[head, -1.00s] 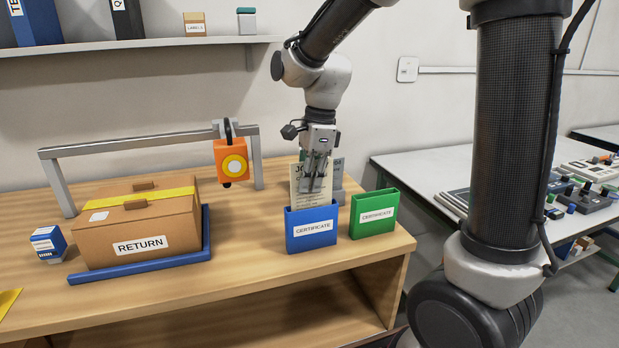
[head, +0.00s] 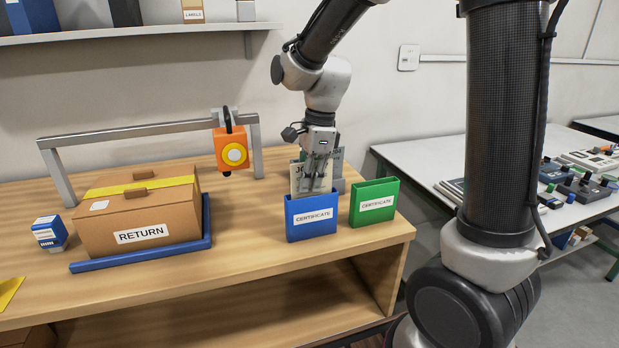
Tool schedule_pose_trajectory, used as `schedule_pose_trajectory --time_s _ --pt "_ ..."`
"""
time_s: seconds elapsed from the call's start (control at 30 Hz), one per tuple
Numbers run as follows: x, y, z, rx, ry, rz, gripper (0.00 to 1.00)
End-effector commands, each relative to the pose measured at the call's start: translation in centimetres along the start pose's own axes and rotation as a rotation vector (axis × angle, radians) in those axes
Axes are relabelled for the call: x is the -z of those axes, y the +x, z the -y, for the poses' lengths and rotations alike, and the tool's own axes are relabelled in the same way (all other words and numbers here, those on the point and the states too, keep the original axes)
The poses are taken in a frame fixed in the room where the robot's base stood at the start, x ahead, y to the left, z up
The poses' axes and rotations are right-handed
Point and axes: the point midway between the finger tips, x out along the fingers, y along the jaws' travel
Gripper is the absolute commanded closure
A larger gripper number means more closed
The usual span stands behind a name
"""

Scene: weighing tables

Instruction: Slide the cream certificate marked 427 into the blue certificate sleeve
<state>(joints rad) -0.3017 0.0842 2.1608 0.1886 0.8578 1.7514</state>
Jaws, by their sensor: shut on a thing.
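The blue certificate sleeve (head: 311,226) stands upright on the wooden table, with a white label reading CERTIFICATE. A cream certificate (head: 299,184) is upright with its lower part hidden by the sleeve's front wall. Its marking is too small and too covered to read. My gripper (head: 317,180) is shut on the cream certificate just above the sleeve's mouth. Part of another paper shows behind the gripper, on a grey stand (head: 338,178).
A green certificate sleeve (head: 374,212) stands close to the right of the blue one. A RETURN carton (head: 140,218) sits on a blue tray (head: 140,258) to the left. An orange device (head: 232,150) hangs from a grey frame. Bare table lies between tray and sleeve.

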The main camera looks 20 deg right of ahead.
Motion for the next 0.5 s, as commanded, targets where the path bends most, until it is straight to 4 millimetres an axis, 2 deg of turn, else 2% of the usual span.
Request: schedule_pose_trajectory --time_s 0.23,0.27,0.37,0.5 --pt "0.11 0.76 0.01 0.0 0.001 0.0 1.0" --pt "0.1 0.7 0.03 0.001 0.0 0.0 0.89" --pt "0.1 0.7 0.01 0.0 0.001 0.0 0.71" --pt "0.1 0.72 -0.01 0.0 0.001 0.0 0.69"
